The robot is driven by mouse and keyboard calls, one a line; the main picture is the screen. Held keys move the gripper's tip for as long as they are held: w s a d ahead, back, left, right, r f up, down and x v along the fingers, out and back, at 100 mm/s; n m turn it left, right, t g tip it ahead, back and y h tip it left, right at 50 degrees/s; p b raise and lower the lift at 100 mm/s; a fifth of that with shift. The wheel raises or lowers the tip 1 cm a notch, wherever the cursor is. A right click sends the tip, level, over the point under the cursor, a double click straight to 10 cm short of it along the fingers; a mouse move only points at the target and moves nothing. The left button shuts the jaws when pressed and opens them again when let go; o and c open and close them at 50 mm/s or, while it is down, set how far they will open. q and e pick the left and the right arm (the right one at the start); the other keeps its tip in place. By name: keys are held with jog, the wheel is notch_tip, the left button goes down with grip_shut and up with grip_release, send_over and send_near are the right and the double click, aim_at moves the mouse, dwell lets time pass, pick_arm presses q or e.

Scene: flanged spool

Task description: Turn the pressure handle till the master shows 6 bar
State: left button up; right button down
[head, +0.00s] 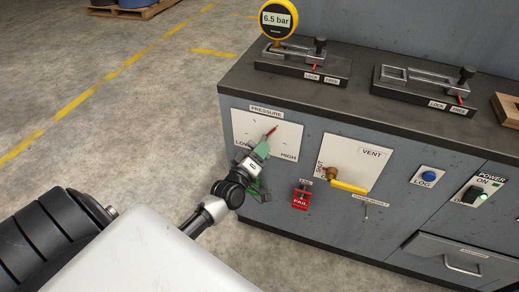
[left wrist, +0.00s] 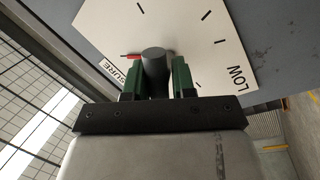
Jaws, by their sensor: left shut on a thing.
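The yellow round master gauge (head: 277,20) stands upright on the bench and its display reads 6.5 bar. The pressure handle (left wrist: 154,62) is a dark grey round knob with a red pointer, on a white dial plate (head: 285,139) marked LOW and HIGH. In the head view the red pointer (head: 271,131) points up and to the right. My left gripper (head: 263,147) is at the dial. In the left wrist view its green fingers (left wrist: 154,78) are shut on the knob, one on each side. Much of the handle is hidden by the gripper in the head view.
Right of the dial are a VENT plate with a yellow lever (head: 349,187), a red FAIL tag (head: 300,199), a blue button (head: 428,176) and a lit power switch (head: 481,194). Two lever clamps (head: 303,62) stand on the bench top.

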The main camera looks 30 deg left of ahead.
pick_arm(q)
jog(key=shift+w+r, duration=0.1)
jog(key=shift+r, duration=0.2)
jog(key=o, duration=0.7)
jog(key=shift+o, duration=0.6)
jog(key=shift+d+f, duration=0.1)
jog(key=shift+f, duration=0.05)
jog(key=shift+s+f, duration=0.15)
jog(key=shift+s, duration=0.3)
jog(key=s, duration=1)
jog(key=shift+d+f, duration=0.25)
jog(key=shift+f, duration=0.2)
pick_arm(e)
jog(key=shift+s+d+f, duration=0.2)
jog(key=shift+s+f, duration=0.2)
pick_arm(q)
jog(key=shift+w, duration=0.1)
pick_arm(e)
jog(key=shift+s+a, duration=0.1)
jog(key=shift+s, duration=0.15)
